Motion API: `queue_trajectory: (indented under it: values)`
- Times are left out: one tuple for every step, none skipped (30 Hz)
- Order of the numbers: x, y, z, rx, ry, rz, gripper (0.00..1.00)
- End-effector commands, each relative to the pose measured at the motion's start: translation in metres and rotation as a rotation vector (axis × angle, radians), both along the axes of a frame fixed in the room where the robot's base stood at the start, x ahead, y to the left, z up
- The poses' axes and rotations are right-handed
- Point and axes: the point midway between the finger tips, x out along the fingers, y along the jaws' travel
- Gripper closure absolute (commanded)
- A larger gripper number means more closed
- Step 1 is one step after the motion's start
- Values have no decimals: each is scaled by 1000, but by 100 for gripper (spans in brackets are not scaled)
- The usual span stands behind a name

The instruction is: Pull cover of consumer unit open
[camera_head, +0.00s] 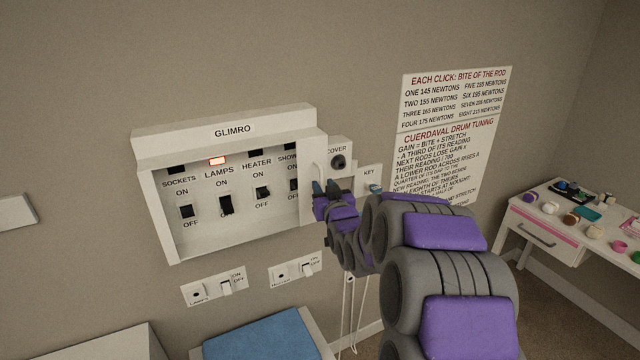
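The consumer unit (233,131) is a white wall box marked GLIMRO. Its switches for sockets, lamps, heater and shower show in its recessed front, and a red light glows above LAMPS. I cannot tell whether a clear cover lies over them. A dark round knob (338,161) sits beside the unit's right end under the label COVER. My gripper (326,187) is at the unit's lower right edge, just below the knob. Its two dark tips look slightly apart, with nothing seen between them. Whether they touch the unit's edge is unclear.
A KEY plate (369,172) is right of the knob. Two small switch plates, LAMPS (214,287) and another (295,271), sit below the unit. A blue-topped seat (262,340) stands below. A desk with clutter (545,243) is at right.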

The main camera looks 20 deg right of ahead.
Motion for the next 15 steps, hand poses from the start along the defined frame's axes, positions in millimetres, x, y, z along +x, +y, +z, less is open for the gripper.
queue_trajectory:
  values:
    - [1, 1, 1, -1, -3, 0, 71]
    - [1, 0, 1, -1, -3, 0, 71]
    - [1, 0, 1, 0, -2, 1, 71]
    - [0, -1, 1, 0, -2, 1, 71]
    - [0, -2, 1, 1, -2, 2, 71]
    - [0, -2, 1, 1, -2, 2, 71]
    - [-1, -2, 1, 2, -2, 3, 71]
    - [-1, -3, 1, 2, -2, 3, 69]
    - [-1, -4, 1, 3, -2, 3, 73]
    - [0, -4, 1, 3, -2, 3, 76]
    - [0, -4, 1, 3, -2, 3, 78]
    - [0, -4, 1, 3, -2, 3, 82]
    - [0, -3, 1, 2, -2, 3, 85]
    - [0, -3, 1, 2, -1, 2, 88]
    - [-1, -2, 0, 2, -1, 2, 92]
